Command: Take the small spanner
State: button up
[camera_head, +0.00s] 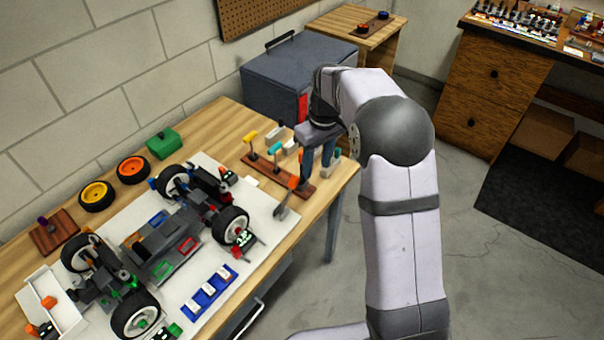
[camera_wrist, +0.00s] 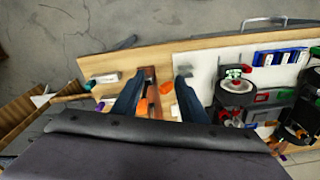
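My gripper (camera_head: 318,160) is above the right end of the wooden tool rack (camera_head: 257,163), pointing down. In the wrist view its two fingers (camera_wrist: 161,76) are apart, with an orange piece (camera_wrist: 166,87) and part of the rack (camera_wrist: 151,75) showing between them. An orange-handled tool with a grey head (camera_head: 282,211) leans at the rack's front edge and looks like a spanner. Its grey head seems to show beside the right fingertip in the wrist view (camera_wrist: 183,71). I cannot tell for certain which tool is the small spanner.
Yellow (camera_head: 250,136) and teal (camera_head: 275,147) handled tools stand on the rack. The racecar chassis (camera_head: 165,250) lies on a white board to the left. Loose wheels (camera_head: 132,169) and a green box (camera_head: 163,144) are behind it. A grey cabinet (camera_head: 290,75) stands beyond the table.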

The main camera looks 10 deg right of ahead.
jog(key=w+a+f+n, duration=0.2)
jog(key=w+n, duration=0.1)
jog(key=w, duration=0.6)
jog(key=shift+w+f, duration=0.25)
jog(key=shift+f+p, duration=0.1)
jog(key=shift+p, duration=0.2)
jog(key=shift+w+a+f+p, duration=0.15)
jog(key=shift+f+p, duration=0.65)
jog(key=shift+f, duration=0.95)
jog(key=shift+w+a+f+p, duration=0.15)
jog(key=shift+f+p, duration=0.65)
jog(key=shift+f, duration=0.95)
grip_shut()
